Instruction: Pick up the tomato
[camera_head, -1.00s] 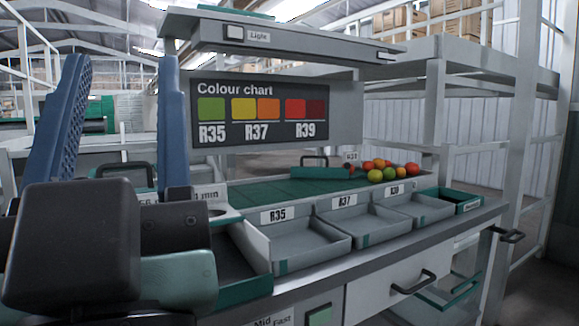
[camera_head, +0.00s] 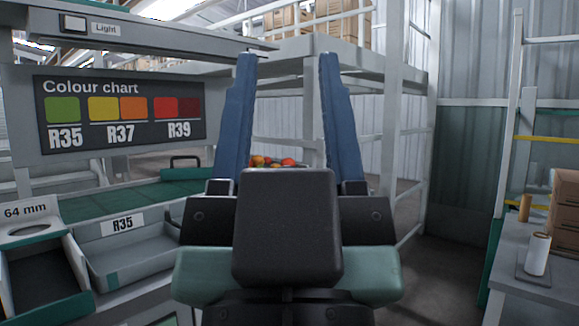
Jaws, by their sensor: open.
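Several red, orange and yellow tomatoes (camera_head: 288,162) show in a cluster at the far end of the sorting bench, seen between my fingers. Part of the cluster is hidden behind my gripper, and I cannot tell single fruits apart well. My gripper (camera_head: 286,68) is in the middle of the view with its two blue fingers upright and wide apart. It is open and empty, and stands nearer to me than the tomatoes.
The R35 tray (camera_head: 130,262) and a 64 mm sizing ring (camera_head: 30,229) are at left, below the colour chart (camera_head: 120,113). The green belt (camera_head: 110,200) runs behind. A table (camera_head: 545,300) with a white roll (camera_head: 538,253) stands at right. Floor shows between.

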